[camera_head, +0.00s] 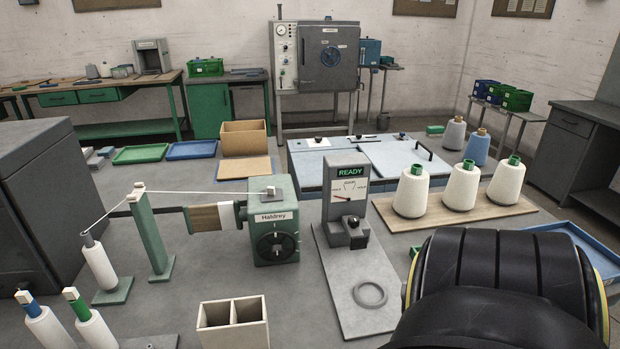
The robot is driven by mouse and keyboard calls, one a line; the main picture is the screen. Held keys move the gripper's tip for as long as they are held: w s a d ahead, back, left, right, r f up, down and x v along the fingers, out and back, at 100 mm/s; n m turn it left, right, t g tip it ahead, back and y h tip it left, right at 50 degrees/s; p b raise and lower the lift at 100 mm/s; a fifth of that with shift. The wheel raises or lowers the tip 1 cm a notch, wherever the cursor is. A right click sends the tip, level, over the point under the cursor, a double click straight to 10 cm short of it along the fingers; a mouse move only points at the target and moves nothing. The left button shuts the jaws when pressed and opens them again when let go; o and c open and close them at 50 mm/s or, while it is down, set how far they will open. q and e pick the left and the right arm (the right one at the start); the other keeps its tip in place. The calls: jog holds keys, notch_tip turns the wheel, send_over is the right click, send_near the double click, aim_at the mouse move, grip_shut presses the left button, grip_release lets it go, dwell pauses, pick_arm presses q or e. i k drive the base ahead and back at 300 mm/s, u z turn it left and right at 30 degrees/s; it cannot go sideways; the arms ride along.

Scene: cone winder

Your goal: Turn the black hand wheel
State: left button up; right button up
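The black hand wheel (268,245) sits on the front face of the green winder box (286,199) marked "Haldrey", left of the picture's middle. It is a dark disc with a paler grip piece across it. A thread runs from the guide post (150,232) to the top of the box, and a wooden spool (205,218) is beside it. No gripper is near the wheel. A large black part of my arm fills the lower right, with no fingers showing. Neither gripper is in view.
A stand with a "READY" sign and a dial (348,183) is right of the winder, its base plate (352,285) holding a grey ring (369,294). White cones (411,192) stand on a board further right. A two-part box (233,326) is in front of the winder.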

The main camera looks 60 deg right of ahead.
aim_at(276, 251)
jog(key=k, duration=0.45)
jog(key=z, duration=0.9)
